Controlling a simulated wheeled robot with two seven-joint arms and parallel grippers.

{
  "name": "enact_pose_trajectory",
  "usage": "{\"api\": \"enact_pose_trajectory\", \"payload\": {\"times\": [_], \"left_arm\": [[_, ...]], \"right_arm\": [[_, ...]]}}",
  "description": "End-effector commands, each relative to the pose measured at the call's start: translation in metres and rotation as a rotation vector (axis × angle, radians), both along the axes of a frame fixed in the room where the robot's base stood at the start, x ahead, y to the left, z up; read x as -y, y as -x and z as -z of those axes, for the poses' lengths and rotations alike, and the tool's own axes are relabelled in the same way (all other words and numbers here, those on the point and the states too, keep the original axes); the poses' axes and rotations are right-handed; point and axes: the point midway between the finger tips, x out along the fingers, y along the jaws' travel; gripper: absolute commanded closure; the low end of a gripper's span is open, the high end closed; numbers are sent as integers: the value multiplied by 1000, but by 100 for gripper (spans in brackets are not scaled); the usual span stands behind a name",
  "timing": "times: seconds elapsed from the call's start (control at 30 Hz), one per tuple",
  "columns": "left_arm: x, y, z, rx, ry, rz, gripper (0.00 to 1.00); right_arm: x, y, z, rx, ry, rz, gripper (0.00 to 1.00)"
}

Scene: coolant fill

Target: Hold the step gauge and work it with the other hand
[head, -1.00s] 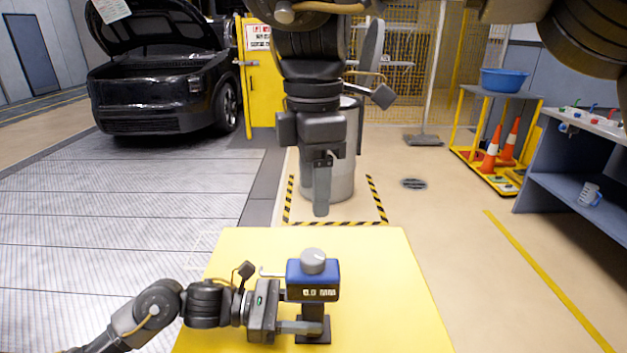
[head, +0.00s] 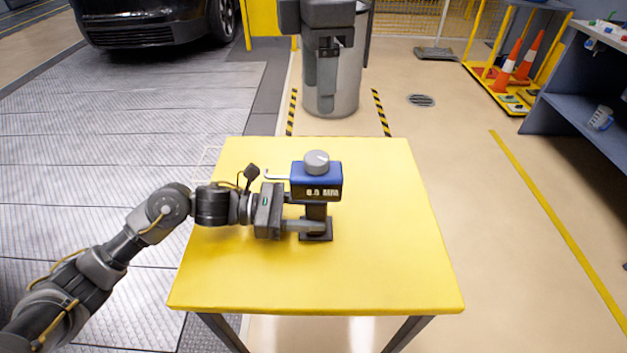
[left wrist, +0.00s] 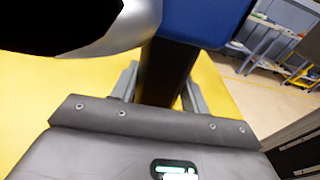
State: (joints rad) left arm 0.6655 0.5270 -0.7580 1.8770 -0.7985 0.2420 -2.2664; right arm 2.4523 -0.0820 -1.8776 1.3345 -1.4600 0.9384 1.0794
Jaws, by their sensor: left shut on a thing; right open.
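The step gauge (head: 316,182) stands upright on the yellow table (head: 370,270). It has a blue head with a digital readout, a grey knob (head: 317,161) on top, a dark post and a dark square foot. The readout seems to show 0.0 MM. My left gripper (head: 316,212) is shut on the gauge's dark post, below the blue head. The left wrist view shows the post (left wrist: 165,75) between the two fingers.
The rest of the yellow tabletop is bare. A grey drum (head: 345,90) stands on the floor behind the table. Orange cones (head: 508,65) on a yellow cart and a blue-grey bench (head: 580,105) are at the right. A black car (head: 150,22) is at the back left.

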Motion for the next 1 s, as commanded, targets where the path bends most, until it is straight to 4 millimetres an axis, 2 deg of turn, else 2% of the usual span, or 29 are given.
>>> {"api": "enact_pose_trajectory", "payload": {"times": [0.77, 0.8, 0.97, 1.0], "left_arm": [[0, 0, 1, -2, -3, 1, 73], [0, 0, 1, -2, -2, 1, 51], [0, 0, 1, -1, -2, 0, 30], [0, 0, 1, -1, -1, 0, 29]], "right_arm": [[0, 0, 0, 0, 0, 0, 41], [0, 0, 0, 0, 0, 0, 41], [0, 0, 0, 0, 0, 0, 41], [0, 0, 0, 0, 0, 0, 41]]}}
